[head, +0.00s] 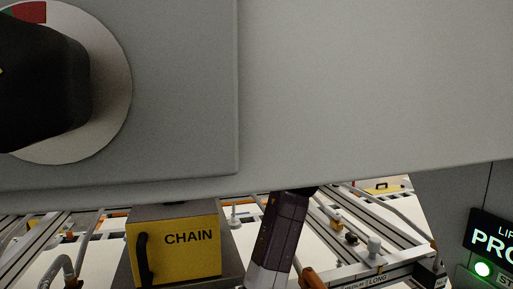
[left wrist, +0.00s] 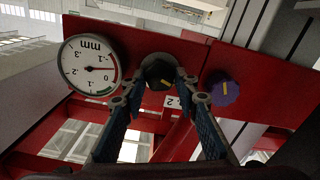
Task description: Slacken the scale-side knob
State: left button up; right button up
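In the left wrist view a black knob (left wrist: 158,70) with a yellow mark sits on a red plate, right beside a white round dial (left wrist: 89,64) with an upside-down mm scale. A purple knob (left wrist: 223,90), also marked yellow, sits farther right. My left gripper (left wrist: 160,80) has its two blue fingers on either side of the black knob, the tips at its edges. I cannot tell whether both tips press on it. In the head view neither the dial nor these two knobs can be made out.
In the head view a large grey panel (head: 370,90) fills the top, with a black handle (head: 45,85) on a pale disc at left. Below are a yellow CHAIN box (head: 190,258) and a railed frame.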

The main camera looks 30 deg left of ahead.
pick_arm(q)
jog(key=shift+c, duration=0.5)
jog(key=n+b, duration=0.6)
jog(key=b, duration=0.1)
jog(key=shift+n, duration=0.3)
pick_arm(e)
notch_tip(320, 180, down, 7)
pick_arm(q)
jog(key=o, duration=0.8)
jog(key=shift+o, duration=0.4)
jog(key=shift+a, duration=0.1)
pick_arm(e)
jog(key=shift+a, duration=0.1)
